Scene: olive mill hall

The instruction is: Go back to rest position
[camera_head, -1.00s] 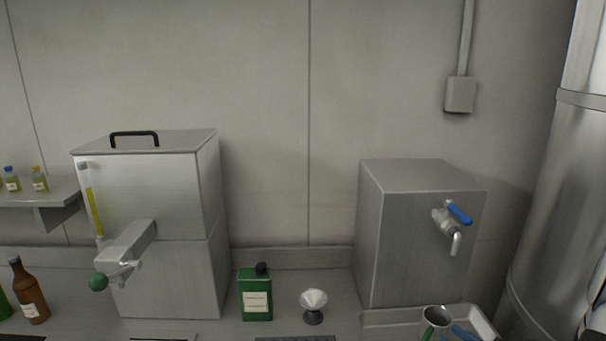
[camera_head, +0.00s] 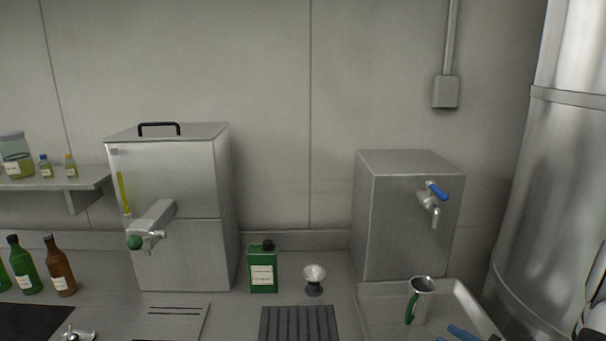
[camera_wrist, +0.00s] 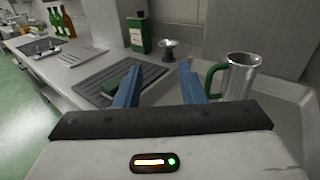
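My gripper (camera_wrist: 157,84) shows in the wrist view with its two blue fingers spread apart and nothing between them. In the head view a blue part of it (camera_head: 463,333) shows at the bottom edge, over the metal tray (camera_head: 366,306). A steel jug with a green handle (camera_head: 421,296) stands in that tray. In the wrist view the jug (camera_wrist: 242,76) is just right of the right finger, apart from it.
A steel tank (camera_head: 180,170) with a green-knobbed tap and a steel box with a blue-levered tap (camera_head: 405,220) stand at the wall. A green tin (camera_head: 263,272), a small funnel on a stand (camera_head: 314,277) and a ribbed mat (camera_head: 298,323) are between them. Bottles (camera_head: 60,268) stand left.

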